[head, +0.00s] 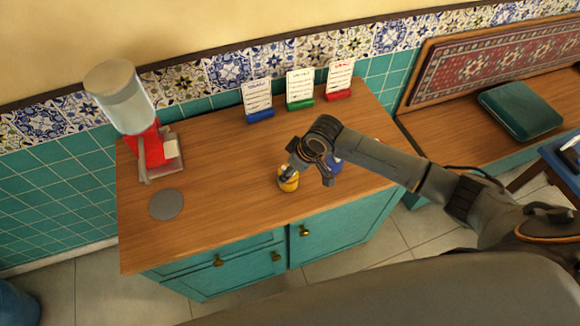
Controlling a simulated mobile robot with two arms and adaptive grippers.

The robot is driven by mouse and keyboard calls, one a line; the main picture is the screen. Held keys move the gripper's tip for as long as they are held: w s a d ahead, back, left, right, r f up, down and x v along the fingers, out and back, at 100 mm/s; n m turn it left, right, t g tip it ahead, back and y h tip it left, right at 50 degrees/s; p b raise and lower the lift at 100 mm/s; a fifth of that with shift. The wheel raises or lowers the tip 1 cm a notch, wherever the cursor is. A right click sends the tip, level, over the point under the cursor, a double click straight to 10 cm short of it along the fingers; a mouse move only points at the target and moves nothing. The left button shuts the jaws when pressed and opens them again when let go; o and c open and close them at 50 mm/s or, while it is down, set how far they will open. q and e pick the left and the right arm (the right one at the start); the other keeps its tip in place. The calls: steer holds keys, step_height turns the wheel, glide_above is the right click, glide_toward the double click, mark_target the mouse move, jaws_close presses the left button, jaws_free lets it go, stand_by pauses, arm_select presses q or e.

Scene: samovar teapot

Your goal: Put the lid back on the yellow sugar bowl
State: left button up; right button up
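The yellow sugar bowl (288,184) stands on the wooden counter top in the head view, near the middle of the counter. My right gripper (290,173) comes in from the right and is right over the bowl's top, covering part of it. The fingers are small and dark here, and I cannot tell whether they are open or shut, or whether they touch the bowl. I cannot make out the lid; the bowl's top is partly hidden by the gripper. My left gripper is not in view.
A blue object (336,163) is partly hidden behind my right arm, with a bit of red beyond it. A red dispenser (151,148) and a round grey disc (167,204) are on the left. Cards in blue, green and red (338,95) stands line the back.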

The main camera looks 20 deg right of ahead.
steer(key=shift+f+p, duration=0.2)
steer(key=shift+p, duration=0.45)
stand_by(1.0)
steer(key=o, duration=1.1)
steer(key=shift+c, duration=0.2)
steer(key=o, duration=0.4)
steer(key=shift+o, duration=0.2)
steer(key=shift+r, duration=0.15)
steer(key=shift+r+p, duration=3.4)
steer(key=shift+p, duration=0.45)
